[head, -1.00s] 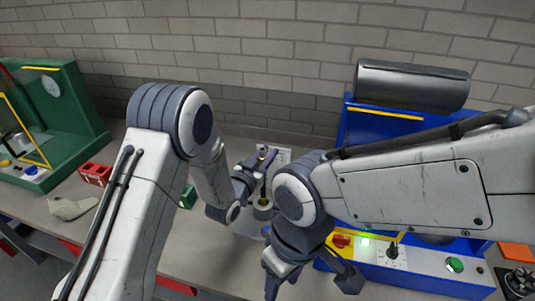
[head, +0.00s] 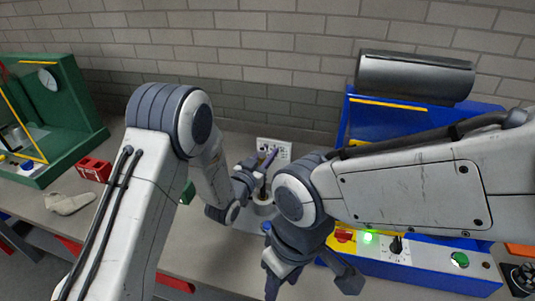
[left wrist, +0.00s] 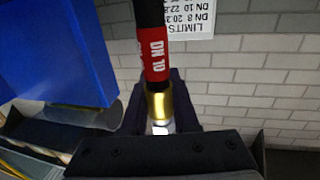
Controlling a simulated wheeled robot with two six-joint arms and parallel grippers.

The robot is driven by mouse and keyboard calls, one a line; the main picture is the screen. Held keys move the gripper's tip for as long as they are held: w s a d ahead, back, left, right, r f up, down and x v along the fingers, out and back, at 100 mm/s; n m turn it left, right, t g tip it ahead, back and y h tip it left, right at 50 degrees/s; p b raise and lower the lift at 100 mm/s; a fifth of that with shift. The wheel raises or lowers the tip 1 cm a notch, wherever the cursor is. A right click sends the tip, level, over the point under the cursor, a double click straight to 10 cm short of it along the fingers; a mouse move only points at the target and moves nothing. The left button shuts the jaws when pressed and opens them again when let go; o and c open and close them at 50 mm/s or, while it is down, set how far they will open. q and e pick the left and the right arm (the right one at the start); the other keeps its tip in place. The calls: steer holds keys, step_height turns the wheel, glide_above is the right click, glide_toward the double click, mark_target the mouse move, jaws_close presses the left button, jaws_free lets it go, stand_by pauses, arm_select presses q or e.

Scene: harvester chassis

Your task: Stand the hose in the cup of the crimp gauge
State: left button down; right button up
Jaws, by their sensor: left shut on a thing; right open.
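The hose (left wrist: 153,62) is black with a red DN 10 band and a brass ferrule. My left gripper (left wrist: 158,108) is shut on it, and the ferrule shows between the dark fingers in the left wrist view. In the head view my left gripper (head: 258,177) is at the crimp gauge, by its white limits plate (head: 275,148). The pale round cup (head: 263,207) is just below it. My forearm and fingers hide much of the hose, and I cannot tell whether its lower end is inside the cup. My right gripper (head: 309,281) is open and empty, nearer and lower.
A blue machine (head: 400,270) with knobs and a green light stands right of the gauge, with a dark cylinder (head: 415,77) on top. A green machine (head: 70,115), red block (head: 95,169) and pale glove-like item (head: 70,203) are at left. A brick wall closes the back.

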arm_select(q)
steer(key=c, duration=0.6)
jaws_free()
steer(key=shift+s, duration=0.1)
steer(key=b+v, duration=0.4)
steer(key=v, duration=0.5)
steer(key=shift+a+f, duration=0.1)
steer(key=shift+a, duration=0.05)
steer(key=shift+s+a, duration=0.25)
steer(key=shift+s, duration=0.25)
steer(key=shift+d, duration=0.1)
